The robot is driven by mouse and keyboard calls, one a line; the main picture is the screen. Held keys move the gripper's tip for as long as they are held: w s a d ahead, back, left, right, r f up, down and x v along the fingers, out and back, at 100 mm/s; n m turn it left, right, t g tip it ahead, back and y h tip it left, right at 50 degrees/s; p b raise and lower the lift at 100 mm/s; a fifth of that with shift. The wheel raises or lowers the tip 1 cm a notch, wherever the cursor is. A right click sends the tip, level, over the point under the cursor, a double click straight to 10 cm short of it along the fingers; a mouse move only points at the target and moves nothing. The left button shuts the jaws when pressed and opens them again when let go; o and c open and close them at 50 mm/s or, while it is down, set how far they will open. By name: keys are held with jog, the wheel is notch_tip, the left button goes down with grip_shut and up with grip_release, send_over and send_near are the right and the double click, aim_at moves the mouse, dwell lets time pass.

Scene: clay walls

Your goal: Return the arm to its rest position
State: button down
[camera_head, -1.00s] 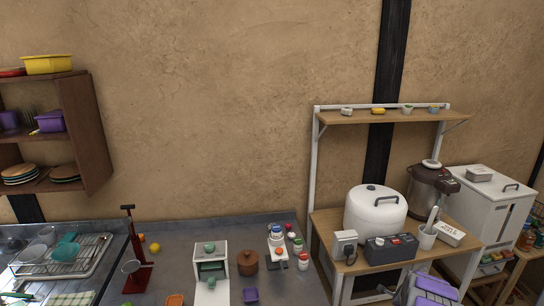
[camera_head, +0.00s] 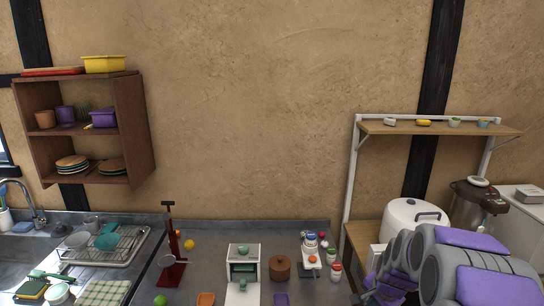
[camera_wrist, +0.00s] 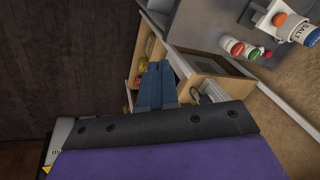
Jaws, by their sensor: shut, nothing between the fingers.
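My arm (camera_head: 450,265), grey with purple panels, reaches in from the lower right corner of the head view. It is folded, and it covers part of the wooden stand and the white round cooker (camera_head: 410,215). My gripper (camera_wrist: 157,86) shows in the wrist view as two blue-grey fingers lying close together. It is shut and empty. It points out over the room beside the wooden stand, touching nothing that I can see. In the head view I cannot make out its fingertips clearly.
The grey counter (camera_head: 200,285) holds a small white oven (camera_head: 243,262), a brown pot (camera_head: 280,268), a red stand (camera_head: 172,250) and several jars. A dish rack (camera_head: 105,243) stands at left. A wall shelf (camera_head: 140,130) hangs above. In the wrist view, jars (camera_wrist: 232,46) stand at upper right.

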jog(key=s+a+r+n+g, duration=0.1)
jog(key=s+a+r+n, duration=0.25)
jog(key=s, duration=0.35)
jog(key=s+a+r+n+g, duration=0.15)
jog(key=s+a, duration=0.25)
jog(key=s, duration=0.4)
jog(key=s+a+r+n+g, duration=0.1)
jog(key=s+a+r+n, duration=0.25)
jog(key=s, duration=0.35)
jog(key=s+a+n+g, duration=0.1)
jog(key=s+n+g, duration=0.1)
jog(key=s, duration=1.3)
jog(key=shift+s+a+r+n, duration=0.35)
jog(key=shift+r+n, duration=0.1)
jog(key=shift+n, duration=0.3)
